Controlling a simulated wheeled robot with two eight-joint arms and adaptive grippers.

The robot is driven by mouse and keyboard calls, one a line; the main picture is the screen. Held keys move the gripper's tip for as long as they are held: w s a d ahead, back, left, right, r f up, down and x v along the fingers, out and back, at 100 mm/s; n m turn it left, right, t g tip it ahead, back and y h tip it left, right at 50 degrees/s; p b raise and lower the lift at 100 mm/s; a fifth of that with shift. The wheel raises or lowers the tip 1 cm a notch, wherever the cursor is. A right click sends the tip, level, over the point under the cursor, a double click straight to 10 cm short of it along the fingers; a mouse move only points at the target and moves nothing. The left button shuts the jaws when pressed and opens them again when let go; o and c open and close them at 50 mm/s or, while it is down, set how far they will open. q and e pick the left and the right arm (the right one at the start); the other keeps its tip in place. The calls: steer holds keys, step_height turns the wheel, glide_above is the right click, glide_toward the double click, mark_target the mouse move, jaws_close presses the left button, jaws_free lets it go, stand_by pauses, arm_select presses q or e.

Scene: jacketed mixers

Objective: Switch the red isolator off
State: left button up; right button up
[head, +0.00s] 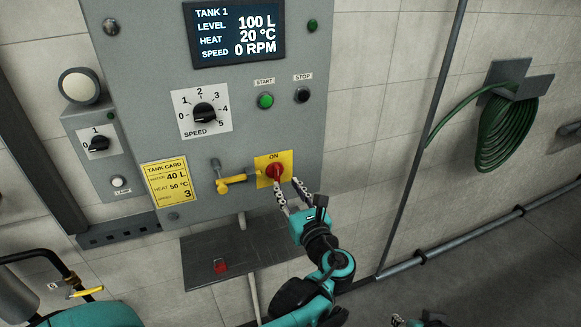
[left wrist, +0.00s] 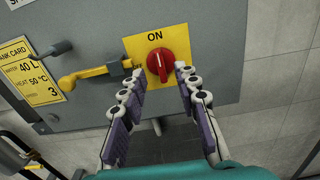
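The red isolator (head: 275,171) is a round knob on a yellow plate (head: 263,161) marked ON, low on the grey panel. In the left wrist view the red knob (left wrist: 160,64) shows a white line near its top and its grip points roughly downward. My left gripper (head: 288,187) is open. In the left wrist view its fingers (left wrist: 159,84) stand apart, with the knob between their tips in the picture; I cannot tell whether they touch it. Part of my right gripper (head: 402,320) shows at the bottom edge of the head view, mostly cut off.
A yellow-handled lever (head: 233,182) sits just left of the isolator. Above are the speed dial (head: 204,113), the green start button (head: 265,101) and the black stop button (head: 302,95). A dark shelf (head: 203,250) with a red padlock-like item (head: 220,266) juts below the panel.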

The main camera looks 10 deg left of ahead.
mark_target(278, 172)
arm_select(q)
steer(key=x, duration=0.5)
steer(key=shift+w+a, duration=0.1)
steer(key=shift+w, duration=0.15)
steer(key=shift+w+a, duration=0.2)
steer(key=shift+a, duration=0.15)
jaws_close()
